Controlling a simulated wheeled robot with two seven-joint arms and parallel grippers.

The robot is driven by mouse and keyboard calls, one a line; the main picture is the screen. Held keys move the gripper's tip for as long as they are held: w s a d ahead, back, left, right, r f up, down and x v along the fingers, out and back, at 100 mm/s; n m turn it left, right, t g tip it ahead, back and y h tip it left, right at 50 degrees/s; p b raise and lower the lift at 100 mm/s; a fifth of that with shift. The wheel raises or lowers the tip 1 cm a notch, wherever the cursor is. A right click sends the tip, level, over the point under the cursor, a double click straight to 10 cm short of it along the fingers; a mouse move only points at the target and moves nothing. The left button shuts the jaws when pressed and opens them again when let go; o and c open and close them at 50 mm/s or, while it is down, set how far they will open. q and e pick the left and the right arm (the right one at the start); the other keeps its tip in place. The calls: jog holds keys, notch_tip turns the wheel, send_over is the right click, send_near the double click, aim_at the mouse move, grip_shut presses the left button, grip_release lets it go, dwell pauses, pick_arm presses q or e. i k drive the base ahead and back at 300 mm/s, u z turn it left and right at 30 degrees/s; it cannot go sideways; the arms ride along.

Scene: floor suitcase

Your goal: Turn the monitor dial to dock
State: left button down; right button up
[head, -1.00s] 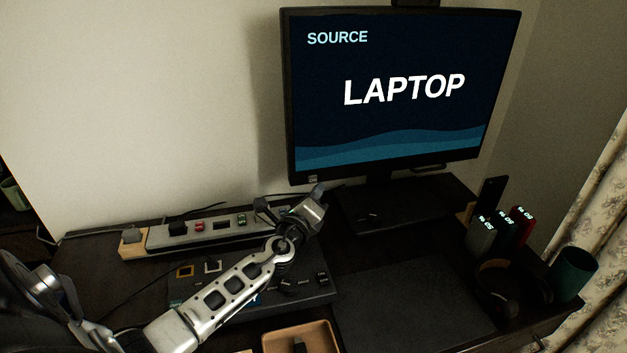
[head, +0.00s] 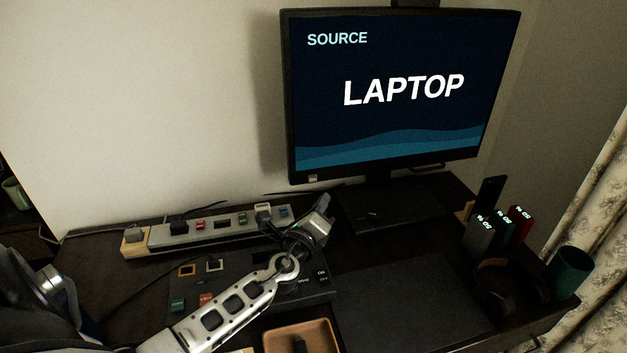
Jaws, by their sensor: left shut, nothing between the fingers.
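The monitor (head: 395,165) stands at the back of the desk. Its screen reads "SOURCE" and "LAPTOP". I cannot make out the dial; it may be hidden behind my arm. A dark control panel (head: 185,286) with coloured pieces and small white labels lies on the desk, partly covered by my left arm. My left gripper (head: 325,204) is shut and empty. It is above the desk, between the panel and the monitor base, left of the base in the picture. My right gripper is out of view.
A power strip (head: 165,241) with several plugs lies along the wall. A wooden tray (head: 330,325) is at the front. A dark mat (head: 410,300) lies clear to the right. Headphones (head: 495,282), a teal cup (head: 570,270) and several upright blocks stand on the right.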

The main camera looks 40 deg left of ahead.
aim_at(374, 217)
jog(key=k, duration=1)
